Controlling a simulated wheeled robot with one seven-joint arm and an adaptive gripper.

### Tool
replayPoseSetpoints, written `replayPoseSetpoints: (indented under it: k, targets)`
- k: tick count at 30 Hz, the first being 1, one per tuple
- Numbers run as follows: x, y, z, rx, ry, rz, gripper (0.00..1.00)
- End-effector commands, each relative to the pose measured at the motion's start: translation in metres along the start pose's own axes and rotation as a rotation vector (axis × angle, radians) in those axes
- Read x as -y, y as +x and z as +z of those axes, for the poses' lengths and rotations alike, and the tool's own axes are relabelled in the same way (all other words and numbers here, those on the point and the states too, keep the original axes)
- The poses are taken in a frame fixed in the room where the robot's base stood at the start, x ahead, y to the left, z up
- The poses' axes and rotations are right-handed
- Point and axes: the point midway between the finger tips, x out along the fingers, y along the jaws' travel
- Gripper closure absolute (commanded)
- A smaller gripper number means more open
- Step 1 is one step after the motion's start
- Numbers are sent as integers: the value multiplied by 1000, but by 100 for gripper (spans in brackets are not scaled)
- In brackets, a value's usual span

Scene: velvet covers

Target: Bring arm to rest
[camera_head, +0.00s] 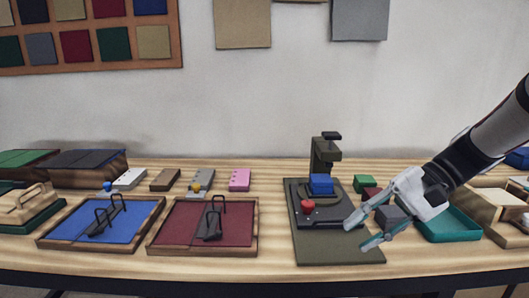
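My gripper (358,233) is open, its two fingers spread and nothing between them. It reaches in from the right, over the right edge of the dark green mat (330,248). On the mat stands a dark press-like device (325,157) with a blue block (320,184) under its head and a red knob (307,206) at the front. My fingers are to the right of the red knob, apart from it. Whether the fingertips touch the mat I cannot tell.
A teal tray (452,229) lies below my arm, with wooden boxes (495,207) to its right. Green (364,182) and grey (391,217) blocks sit near my gripper. Blue (135,224) and dark red (180,222) framed trays lie at left, each holding dark wire-handled pieces.

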Motion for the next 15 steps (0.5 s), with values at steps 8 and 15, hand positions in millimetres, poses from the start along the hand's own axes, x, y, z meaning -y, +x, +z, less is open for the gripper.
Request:
replayPoseSetpoints:
  k: [8,15]
  targets:
    - [-21,17,100,-54,-139,307,70]
    - [-63,21,162,-146,-268,545,70]
